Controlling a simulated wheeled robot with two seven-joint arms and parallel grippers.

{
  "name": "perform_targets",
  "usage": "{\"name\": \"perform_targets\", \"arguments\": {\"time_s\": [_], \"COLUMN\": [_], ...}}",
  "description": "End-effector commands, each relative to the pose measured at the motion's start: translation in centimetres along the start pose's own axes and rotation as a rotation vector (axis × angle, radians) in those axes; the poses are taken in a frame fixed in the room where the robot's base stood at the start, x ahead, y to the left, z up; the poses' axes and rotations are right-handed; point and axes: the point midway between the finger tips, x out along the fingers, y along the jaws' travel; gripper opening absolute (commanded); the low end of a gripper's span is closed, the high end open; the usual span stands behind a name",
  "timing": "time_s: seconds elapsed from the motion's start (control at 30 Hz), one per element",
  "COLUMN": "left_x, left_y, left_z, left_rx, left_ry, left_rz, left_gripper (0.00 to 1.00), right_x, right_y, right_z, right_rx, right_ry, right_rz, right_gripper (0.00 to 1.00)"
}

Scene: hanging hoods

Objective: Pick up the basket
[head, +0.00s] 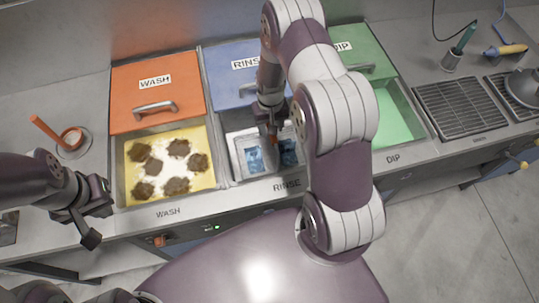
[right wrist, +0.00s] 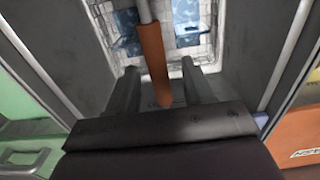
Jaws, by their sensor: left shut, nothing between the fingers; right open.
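The basket (head: 238,160) is a wire-mesh basket in the open front of the rinse basin, with blue showing through it. The mesh also shows at the top of the right wrist view (right wrist: 208,48). Its handle with an orange grip (right wrist: 153,62) points toward my right gripper. My right gripper (right wrist: 160,88) is open, with the orange grip between its two fingers in the picture; I cannot tell whether they touch. In the head view the right gripper (head: 272,128) is over the basin, partly hiding the basket. My left gripper (head: 97,220) is shut and empty, left of the wash basin.
The wash basin (head: 119,172) holds several brown clumps in yellowish liquid under an orange lid (head: 180,82). A blue lid (head: 222,75) covers the rear of the rinse basin. The green dip basin (head: 402,115) and drain grates (head: 455,108) are to the right. An orange-handled tool (head: 50,130) stands far left.

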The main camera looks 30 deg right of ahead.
Motion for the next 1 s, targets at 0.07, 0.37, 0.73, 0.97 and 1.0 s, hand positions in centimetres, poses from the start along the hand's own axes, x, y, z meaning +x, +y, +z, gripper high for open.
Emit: {"name": "perform_targets", "arguments": {"time_s": [0.07,0.37,0.73,0.97,1.0], "left_x": [-1.2,-1.6,-1.5,-1.6,-1.5], "left_y": [0.0,0.0,0.0,0.0,0.0], "left_z": [-0.1,-0.2,-0.2,-0.2,-0.2], "left_rx": [0.000,0.000,0.000,0.000,0.000], "left_ry": [0.001,0.001,0.001,0.001,0.001], "left_rz": [0.000,0.000,0.000,0.000,0.000], "left_gripper": [0.00,0.00,0.00,0.00,0.00], "right_x": [1.1,4.5,4.5,4.3,4.2], "right_y": [0.1,0.1,0.1,0.1,0.1], "right_z": [0.2,0.0,0.0,-0.1,-0.1], "right_rx": [0.000,0.000,0.000,0.000,0.000], "right_ry": [-0.007,-0.001,-0.001,0.002,0.002], "right_rz": [0.000,0.000,0.000,0.000,0.000], "right_gripper": [0.52,0.52,0.00,0.00,0.00]}}
